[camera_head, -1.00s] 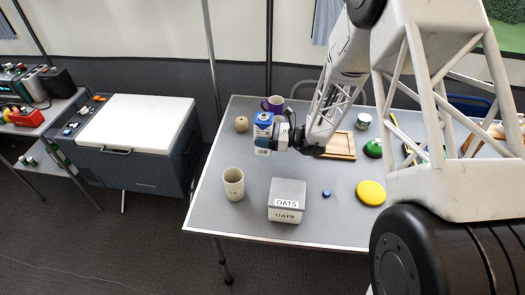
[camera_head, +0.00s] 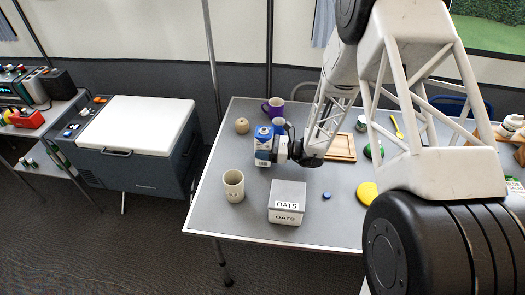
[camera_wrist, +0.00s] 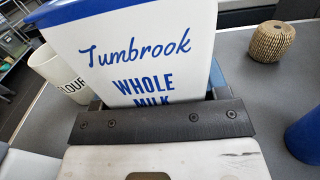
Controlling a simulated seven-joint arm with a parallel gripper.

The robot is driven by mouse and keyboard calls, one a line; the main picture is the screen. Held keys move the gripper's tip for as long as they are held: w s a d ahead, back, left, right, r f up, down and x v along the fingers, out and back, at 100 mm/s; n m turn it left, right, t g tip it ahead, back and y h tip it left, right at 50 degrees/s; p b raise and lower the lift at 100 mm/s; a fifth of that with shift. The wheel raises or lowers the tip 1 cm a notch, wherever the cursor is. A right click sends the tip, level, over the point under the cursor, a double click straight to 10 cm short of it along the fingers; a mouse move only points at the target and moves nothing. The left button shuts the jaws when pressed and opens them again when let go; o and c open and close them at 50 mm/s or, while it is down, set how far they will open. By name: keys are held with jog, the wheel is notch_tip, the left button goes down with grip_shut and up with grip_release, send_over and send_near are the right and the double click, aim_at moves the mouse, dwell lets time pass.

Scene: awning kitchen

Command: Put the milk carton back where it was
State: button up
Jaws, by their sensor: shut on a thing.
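The milk carton (camera_head: 263,146) is white and blue and upright over the left part of the grey table (camera_head: 250,237). My gripper (camera_head: 275,148) comes from its right and is shut on it. In the wrist view the carton (camera_wrist: 135,55) fills the upper middle, with "Tumbrook WHOLE MILK" on its face and the dark jaw (camera_wrist: 160,122) across its lower part. Its base is hard to make out, so I cannot tell whether it touches the table.
A cream flour canister (camera_head: 233,187) and a grey oats box (camera_head: 287,203) stand in front of the carton. A twine ball (camera_head: 242,126) and a purple mug (camera_head: 273,107) are behind. A wooden tray (camera_head: 341,148) and a blue cap (camera_head: 327,195) lie to the right.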

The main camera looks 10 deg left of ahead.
jog(key=shift+f, duration=0.85)
jog(key=shift+f, duration=0.1)
jog(key=o, duration=1)
jog(key=shift+c, duration=0.2)
jog(key=shift+d, duration=0.1)
jog(key=shift+d, duration=5.95)
